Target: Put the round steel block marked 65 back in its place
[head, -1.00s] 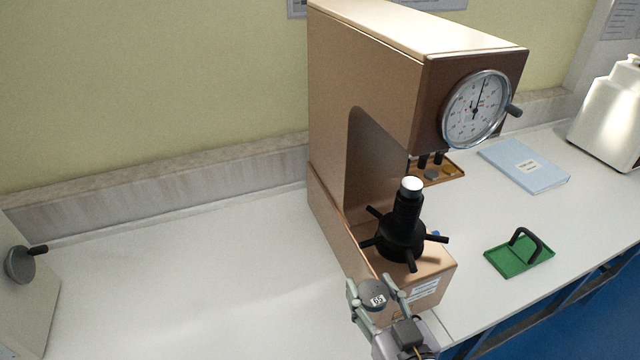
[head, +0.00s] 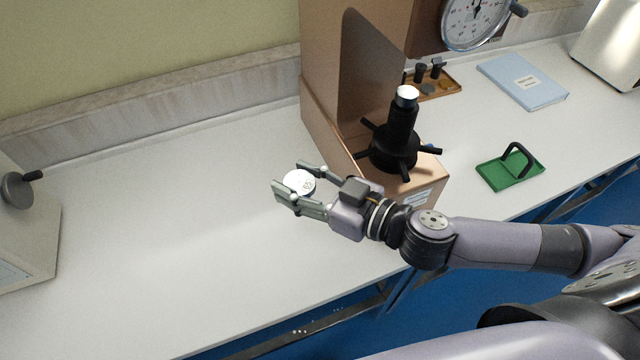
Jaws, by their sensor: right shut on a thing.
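My right gripper (head: 300,192) is shut on a round steel block (head: 298,182), with one finger on each side of it. The block's bright top face is up and carries a small dark marking that is hard to read. The gripper holds it over the white bench, left of the tan hardness tester (head: 325,130). A small wooden tray (head: 452,88) with dark pegs and round pieces lies behind the tester's black spindle (head: 402,125). My left gripper is not in view.
A green tray with a black handle (head: 512,168) and a blue booklet (head: 522,80) lie right of the tester. A grey machine with a crank (head: 25,235) stands at the left edge. The bench (head: 150,230) between is clear; its front edge drops to a blue floor.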

